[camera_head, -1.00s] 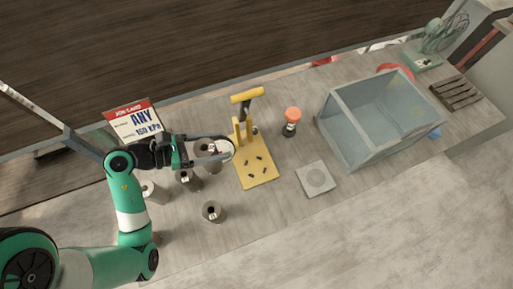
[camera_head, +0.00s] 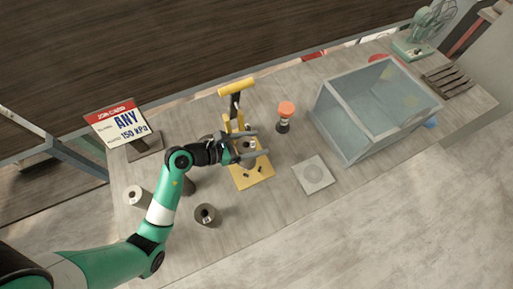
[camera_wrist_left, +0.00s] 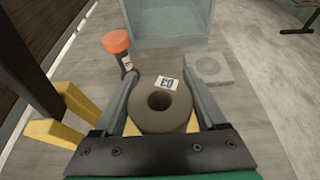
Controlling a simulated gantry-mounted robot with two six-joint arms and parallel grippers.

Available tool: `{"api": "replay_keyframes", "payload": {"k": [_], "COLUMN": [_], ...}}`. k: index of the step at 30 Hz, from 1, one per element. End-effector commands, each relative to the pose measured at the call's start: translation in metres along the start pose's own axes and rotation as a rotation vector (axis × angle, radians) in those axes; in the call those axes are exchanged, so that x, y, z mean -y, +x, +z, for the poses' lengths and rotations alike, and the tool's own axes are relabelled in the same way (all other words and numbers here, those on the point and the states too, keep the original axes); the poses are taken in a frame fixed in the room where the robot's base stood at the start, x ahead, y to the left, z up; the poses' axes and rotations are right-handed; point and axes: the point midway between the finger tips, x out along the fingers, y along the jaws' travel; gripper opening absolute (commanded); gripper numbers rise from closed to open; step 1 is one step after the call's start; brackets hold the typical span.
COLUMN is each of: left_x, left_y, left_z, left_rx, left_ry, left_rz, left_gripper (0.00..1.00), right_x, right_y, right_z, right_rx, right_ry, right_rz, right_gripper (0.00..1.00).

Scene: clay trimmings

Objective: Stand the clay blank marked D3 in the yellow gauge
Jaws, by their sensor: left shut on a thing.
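My left gripper (camera_head: 262,143) is shut on a grey-brown clay blank (camera_wrist_left: 162,108), a cylinder with a hole in its top. Its white tag shows upside down in the left wrist view and seems to read D3. In the head view the held blank (camera_head: 245,146) is over the yellow gauge (camera_head: 257,177), a flat plate with dark pegs and an upright with a handle at its back. Whether the blank touches the plate I cannot tell. The gauge also shows in the left wrist view (camera_wrist_left: 55,132), partly hidden by the gripper. My right gripper is out of view.
Other clay blanks stand at left (camera_head: 207,215) (camera_head: 137,198), one partly behind my arm. An orange-topped bottle (camera_head: 285,115) is right of the gauge. A grey square plate (camera_head: 314,175) and a glassy bin (camera_head: 345,140) lie further right. A job card (camera_head: 118,122) stands back left.

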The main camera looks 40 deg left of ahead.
Motion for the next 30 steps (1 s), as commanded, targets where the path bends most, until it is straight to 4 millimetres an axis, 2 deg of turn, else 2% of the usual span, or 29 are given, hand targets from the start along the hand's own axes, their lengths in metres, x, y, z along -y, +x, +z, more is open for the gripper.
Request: {"api": "replay_keyframes", "payload": {"k": [3, 7, 18, 19, 23, 30], "left_x": [0.001, 0.001, 0.0, 0.001, 0.001, 0.001], "left_y": [0.013, 0.02, 0.021, 0.021, 0.021, 0.021], "left_z": [-0.015, -0.033, -0.035, -0.036, -0.035, -0.035], "left_rx": [0.0, 0.001, 0.002, -0.001, -0.001, -0.001], "left_ry": [-0.001, -0.002, 0.001, 0.0, 0.0, 0.0], "left_rz": [-0.002, -0.001, 0.0, 0.0, -0.001, -0.001], "left_gripper": [0.0, 0.0, 0.0, 0.76, 0.99, 1.0], "right_x": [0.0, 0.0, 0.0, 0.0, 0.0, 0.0], "right_y": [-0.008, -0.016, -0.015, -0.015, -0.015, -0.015], "right_z": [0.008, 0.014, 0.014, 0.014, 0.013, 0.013], "right_rx": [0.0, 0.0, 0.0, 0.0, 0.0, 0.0], "right_ry": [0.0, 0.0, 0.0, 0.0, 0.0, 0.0], "right_rz": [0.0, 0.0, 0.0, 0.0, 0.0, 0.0], "right_gripper": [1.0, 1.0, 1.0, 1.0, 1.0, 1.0]}}
